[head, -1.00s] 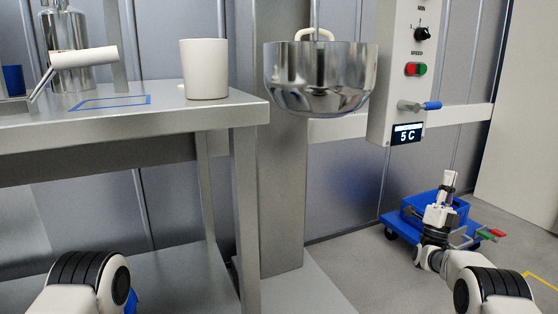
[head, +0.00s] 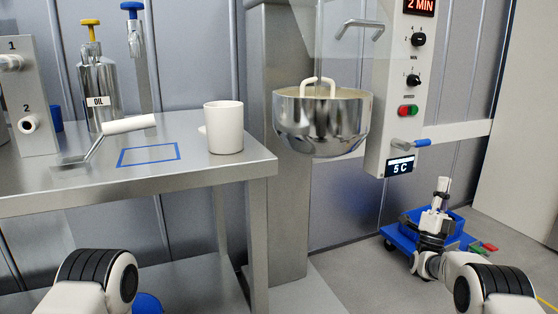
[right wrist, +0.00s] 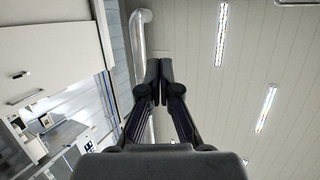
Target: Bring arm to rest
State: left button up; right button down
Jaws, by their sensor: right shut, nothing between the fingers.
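My right gripper (head: 441,190) points up at the right of the head view, in front of the blue cart. It also shows in the right wrist view (right wrist: 159,82), with its two dark fingers together and nothing between them. Behind it the wrist view shows ceiling lights and a wall, and nothing touches it. My left arm (head: 97,280) shows at the bottom left of the head view. Its gripper is outside the picture.
A steel table (head: 222,172) at the left bears a white cup (head: 224,128), a white-handled tool (head: 128,125) and an oil bottle (head: 97,80). A steel mixing bowl (head: 330,130) hangs beside a control panel (head: 400,60). A blue cart (head: 405,238) stands behind my right gripper.

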jog(key=w+a+r+n+g+y+p, duration=0.1)
jog(key=a+r+n+g+y+p, duration=0.15)
jog(key=a+n+y+p, duration=0.75)
jog(key=s+a+f+n+g+y+p, duration=0.1)
jog(key=s+a+f+g+y+p, duration=0.1)
jog(key=s+f+g+p, duration=0.55)
jog(key=s+a+f+g+y+p, duration=0.2)
jog(key=s+f+g+y+p, duration=0.15)
jog(key=s+p, duration=0.65)
pick_arm(q)
notch_tip(320, 180, up, 32)
jog(key=p, duration=0.2)
pick_arm(e)
jog(key=s+a+f+n+g, duration=0.1)
jog(key=s+g, duration=0.3)
jog(key=s, duration=0.7)
jog(key=s+a+f+n+g, duration=0.1)
jog(key=s+f+n+g, duration=0.1)
jog(key=s, duration=1)
jog(key=s+a+f+n+g, duration=0.1)
jog(key=s+n+g, duration=0.2)
jog(key=s, duration=0.9)
jog(key=g, duration=0.3)
jog(key=shift+a+f+n+y, duration=0.25)
jog(key=shift+f+n+y, duration=0.05)
jog(key=shift+f+y, duration=0.05)
pick_arm(q)
jog(key=shift+r, duration=0.1)
